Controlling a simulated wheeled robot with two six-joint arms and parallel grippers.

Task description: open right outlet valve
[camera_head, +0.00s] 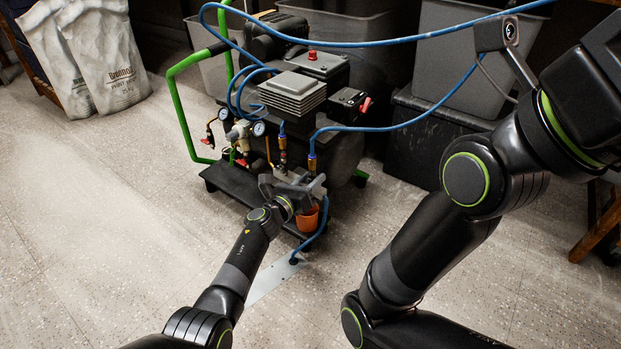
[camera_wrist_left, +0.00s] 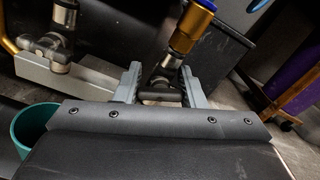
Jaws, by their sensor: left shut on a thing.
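The compressor (camera_head: 296,92) stands on a green-handled cart, with its brass outlet fittings and blue hoses facing me. My left gripper (camera_head: 297,186) is at the lower front of these fittings, at the right outlet, and covers most of the valve there. In the left wrist view, the fingers of my left gripper (camera_wrist_left: 161,90) are on both sides of the dark right outlet valve handle (camera_wrist_left: 158,84), shut on it. A gold fitting with a blue collar (camera_wrist_left: 190,30) rises above it, tilted. My right arm fills the right side; its fingers are out of view.
Gauges (camera_head: 240,130) and a second valve (camera_wrist_left: 62,45) lie left of the gripper. Blue hoses (camera_head: 395,128) hang nearby. Bags (camera_head: 98,60) stand far left. The left floor is clear.

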